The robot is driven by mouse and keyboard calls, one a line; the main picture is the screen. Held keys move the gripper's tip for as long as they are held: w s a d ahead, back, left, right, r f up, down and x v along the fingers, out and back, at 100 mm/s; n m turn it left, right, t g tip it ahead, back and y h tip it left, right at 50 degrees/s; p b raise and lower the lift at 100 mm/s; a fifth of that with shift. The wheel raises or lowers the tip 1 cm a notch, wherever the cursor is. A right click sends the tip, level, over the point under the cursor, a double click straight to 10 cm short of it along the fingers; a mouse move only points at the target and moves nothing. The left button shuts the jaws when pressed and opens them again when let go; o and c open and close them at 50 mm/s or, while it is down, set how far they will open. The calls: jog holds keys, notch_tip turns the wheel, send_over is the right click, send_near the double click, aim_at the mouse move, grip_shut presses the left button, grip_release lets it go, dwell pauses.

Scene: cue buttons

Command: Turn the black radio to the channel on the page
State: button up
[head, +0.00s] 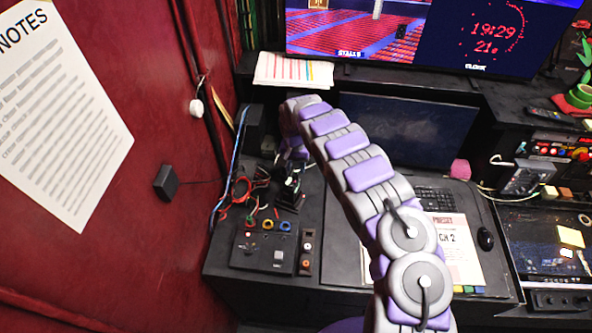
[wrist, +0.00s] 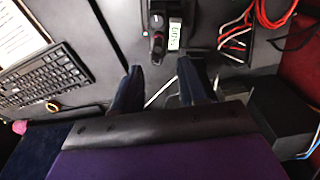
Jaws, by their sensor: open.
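A printed page (head: 455,245) lies on the desk at the right and reads "PRESET" and "CH 2". Part of this page (wrist: 20,38) also shows in the wrist view.
A keyboard (head: 434,198) and a mouse (head: 486,238) are right of my arm. Red and white cables (wrist: 245,28) lie right of the device in the wrist view. A control panel (head: 264,248) sits at the desk's front left. A dark monitor (head: 420,130) stands behind.

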aim_at(297, 174)
jog(key=shift+d+f, duration=0.15)
jog(key=shift+f, duration=1.6)
grip_shut()
